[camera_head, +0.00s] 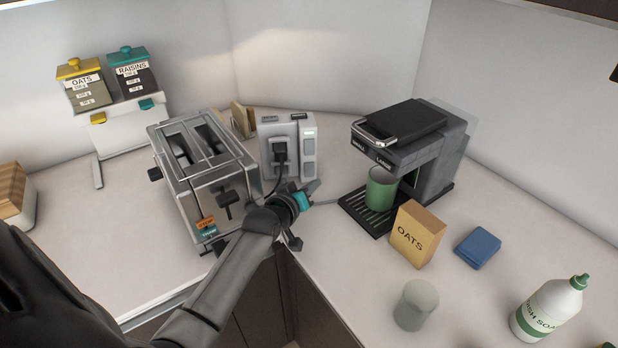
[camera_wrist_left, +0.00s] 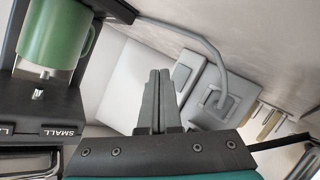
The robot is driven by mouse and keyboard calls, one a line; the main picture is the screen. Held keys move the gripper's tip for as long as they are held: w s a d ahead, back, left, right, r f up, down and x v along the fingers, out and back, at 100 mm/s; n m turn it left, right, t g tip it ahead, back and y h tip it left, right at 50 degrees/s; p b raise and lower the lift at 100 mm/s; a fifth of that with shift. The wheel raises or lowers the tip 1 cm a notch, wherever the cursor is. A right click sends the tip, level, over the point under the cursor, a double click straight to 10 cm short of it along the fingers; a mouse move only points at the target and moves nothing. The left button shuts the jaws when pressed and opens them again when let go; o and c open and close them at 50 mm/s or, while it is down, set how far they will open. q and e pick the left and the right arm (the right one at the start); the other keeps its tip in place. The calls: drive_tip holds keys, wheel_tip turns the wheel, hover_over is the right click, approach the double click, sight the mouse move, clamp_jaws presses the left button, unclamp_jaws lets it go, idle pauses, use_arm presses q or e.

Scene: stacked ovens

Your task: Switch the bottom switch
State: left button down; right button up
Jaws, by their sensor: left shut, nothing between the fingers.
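A pale grey socket box (camera_head: 270,130) stands against the back corner, with a black plug and cord in its front. Small switches run down its right part; the lowest one, the bottom switch (camera_head: 308,168), sits below the others. My left gripper (camera_head: 314,184) is low in front of the box, just below and to the right of the bottom switch. In the left wrist view its fingers (camera_wrist_left: 158,82) are shut and empty, pointing at the pale box (camera_wrist_left: 130,90). I cannot tell whether they touch it. The bottom switch cannot be made out clearly there.
A toaster (camera_head: 185,170) stands close on the left of my arm. A coffee machine (camera_head: 425,150) with a green mug (camera_head: 381,190) stands on the right.

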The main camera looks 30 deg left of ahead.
sight(309, 175)
use_arm(q)
drive_tip(key=shift+w+a+f+b, duration=0.2)
drive_tip(key=shift+w+a+b, duration=0.75)
drive_tip(key=shift+w+a, duration=0.35)
drive_tip(key=shift+w, duration=0.1)
idle(1.1)
drive_tip(key=shift+w+a+f, duration=0.1)
drive_tip(key=shift+w+a, duration=0.1)
